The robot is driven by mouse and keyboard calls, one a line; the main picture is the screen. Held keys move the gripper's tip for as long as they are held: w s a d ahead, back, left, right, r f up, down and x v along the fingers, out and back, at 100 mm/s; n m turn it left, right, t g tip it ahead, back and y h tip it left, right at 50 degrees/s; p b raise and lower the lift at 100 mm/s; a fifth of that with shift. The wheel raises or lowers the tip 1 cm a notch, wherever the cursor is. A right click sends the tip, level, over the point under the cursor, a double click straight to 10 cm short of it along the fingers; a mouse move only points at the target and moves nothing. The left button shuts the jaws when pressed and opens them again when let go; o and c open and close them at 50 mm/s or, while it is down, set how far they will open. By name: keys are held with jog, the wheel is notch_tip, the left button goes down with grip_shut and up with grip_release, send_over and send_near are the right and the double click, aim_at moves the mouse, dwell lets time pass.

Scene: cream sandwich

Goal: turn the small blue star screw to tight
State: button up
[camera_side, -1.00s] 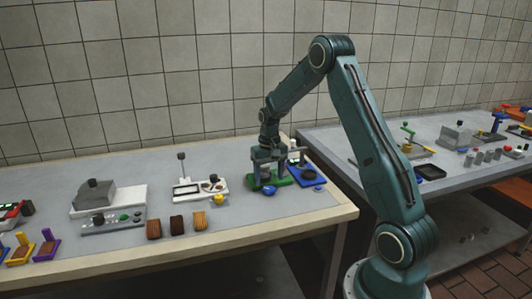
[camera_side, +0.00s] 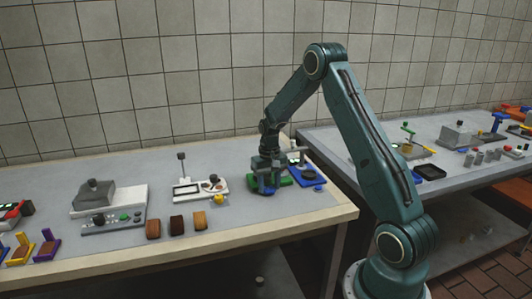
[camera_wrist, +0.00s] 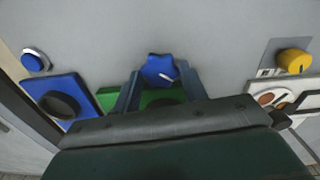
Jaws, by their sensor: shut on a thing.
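The small blue star screw (camera_wrist: 159,69) is a star-shaped knob with a white line that points to the lower right in the wrist view. It sits at the edge of a green base (camera_wrist: 150,97), which is partly hidden behind my gripper. My gripper (camera_wrist: 160,72) has one finger on each side of the star and is shut on it. In the side view my gripper (camera_side: 267,185) points straight down at the green base (camera_side: 285,180), and the star is mostly hidden by the fingers.
A blue base (camera_wrist: 70,88) with a dark round part lies close beside the green one, with a round blue button (camera_wrist: 35,60) near it. A yellow knob (camera_wrist: 294,61) and a white panel (camera_wrist: 265,92) are on the other side. Brown blocks (camera_side: 177,223) lie near the table's front edge.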

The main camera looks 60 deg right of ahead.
jog(key=shift+m, duration=2.9)
jog(key=o, duration=1)
jog(key=shift+c, duration=0.2)
jog(key=shift+n, duration=0.3)
